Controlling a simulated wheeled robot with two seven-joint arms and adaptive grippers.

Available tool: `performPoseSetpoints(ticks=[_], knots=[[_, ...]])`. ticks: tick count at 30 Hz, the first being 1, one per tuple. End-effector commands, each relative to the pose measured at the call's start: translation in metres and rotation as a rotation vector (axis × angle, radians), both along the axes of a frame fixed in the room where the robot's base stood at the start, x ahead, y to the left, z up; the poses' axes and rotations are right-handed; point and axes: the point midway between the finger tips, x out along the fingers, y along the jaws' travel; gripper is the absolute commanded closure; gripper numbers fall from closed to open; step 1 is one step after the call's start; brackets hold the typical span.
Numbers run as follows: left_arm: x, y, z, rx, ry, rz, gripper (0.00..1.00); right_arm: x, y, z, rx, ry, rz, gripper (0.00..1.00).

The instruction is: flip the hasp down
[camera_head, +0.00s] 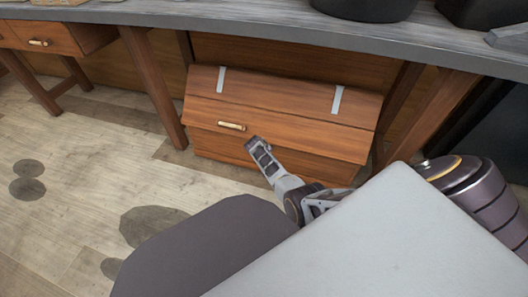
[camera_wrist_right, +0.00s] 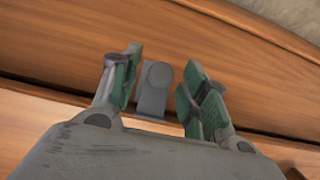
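The wooden chest (camera_head: 280,110) stands under the bench with its sloped lid closed. The hasp (camera_wrist_right: 153,92) is a small grey plate with a round knob, seen in the right wrist view against the wood near a seam. I cannot tell how far it is turned; in the head view I cannot make it out. My right gripper (camera_head: 262,155) is at the chest's front, right of the brass handle. In the right wrist view its green-padded fingers (camera_wrist_right: 157,88) are apart on either side of the hasp, with visible gaps. My left gripper is not in view.
A brass handle (camera_head: 232,126) sits on the chest front. Two pale hinge straps (camera_head: 337,99) lie on the lid. The grey bench top (camera_head: 260,20) overhangs the chest, with a wooden leg (camera_head: 154,88) to its left. The plank floor (camera_head: 80,160) at left is clear.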

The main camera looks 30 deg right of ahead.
Motion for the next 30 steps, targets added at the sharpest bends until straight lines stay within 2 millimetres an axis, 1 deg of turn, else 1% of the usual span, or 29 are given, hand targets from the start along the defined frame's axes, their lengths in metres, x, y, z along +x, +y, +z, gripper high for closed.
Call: performPoseSetpoints(ticks=[10, 16, 30], knots=[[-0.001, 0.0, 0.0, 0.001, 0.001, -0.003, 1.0, -0.001, 0.001, 0.001, 0.001, 0.001, 0.0, 0.55], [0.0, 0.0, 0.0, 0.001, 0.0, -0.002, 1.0, -0.003, 0.004, 0.005, 0.001, 0.001, 0.0, 0.55], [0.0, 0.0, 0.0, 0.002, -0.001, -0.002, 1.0, -0.012, 0.015, 0.025, 0.002, 0.0, 0.0, 0.55]])
